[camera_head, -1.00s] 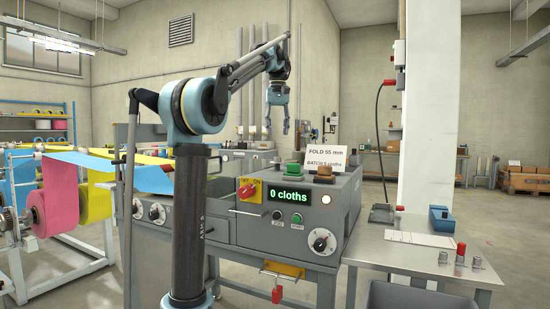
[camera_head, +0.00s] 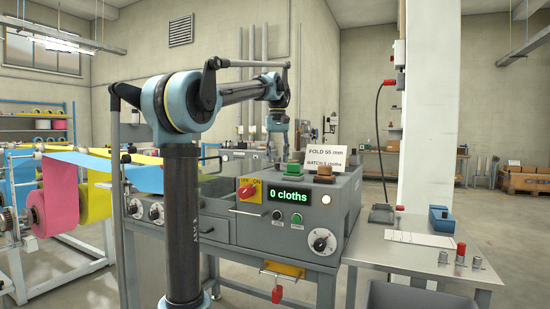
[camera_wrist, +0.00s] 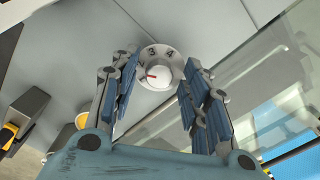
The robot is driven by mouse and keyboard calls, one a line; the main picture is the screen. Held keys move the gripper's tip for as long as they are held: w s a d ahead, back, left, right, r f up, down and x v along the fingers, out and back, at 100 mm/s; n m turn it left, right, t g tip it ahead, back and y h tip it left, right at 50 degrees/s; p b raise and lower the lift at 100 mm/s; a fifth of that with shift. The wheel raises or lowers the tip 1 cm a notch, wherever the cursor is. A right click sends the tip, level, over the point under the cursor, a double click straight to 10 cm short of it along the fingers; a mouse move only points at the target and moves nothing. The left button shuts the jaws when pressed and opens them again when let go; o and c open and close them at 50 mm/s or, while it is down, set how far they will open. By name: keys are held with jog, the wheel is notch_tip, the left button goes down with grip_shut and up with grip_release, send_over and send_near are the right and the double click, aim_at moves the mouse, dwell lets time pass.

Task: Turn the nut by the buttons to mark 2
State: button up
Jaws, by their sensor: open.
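A round white dial nut (camera_head: 322,241) sits on the front of the grey machine, right of and below a black button (camera_head: 277,215) and a green button (camera_head: 296,218). Its numerals are too small to read here. My gripper (camera_head: 277,148) hangs fingers down above and behind the front panel, apart from that nut. In the wrist view my gripper (camera_wrist: 161,66) is open and empty. Beyond its fingertips is a white dial (camera_wrist: 158,74) with 3 and 4 readable and a red pointer toward the left. I cannot tell which dial this is.
A display (camera_head: 289,194) reads "0 cloths", with a red switch (camera_head: 248,190) beside it. Green and brown blocks and a sign (camera_head: 326,158) stand on the machine top. Two more dials (camera_head: 154,211) are at left. A side table (camera_head: 385,257) holds small parts.

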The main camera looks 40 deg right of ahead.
grip_shut()
jog(key=shift+m, duration=0.3)
jog(key=shift+m, duration=0.5)
grip_release()
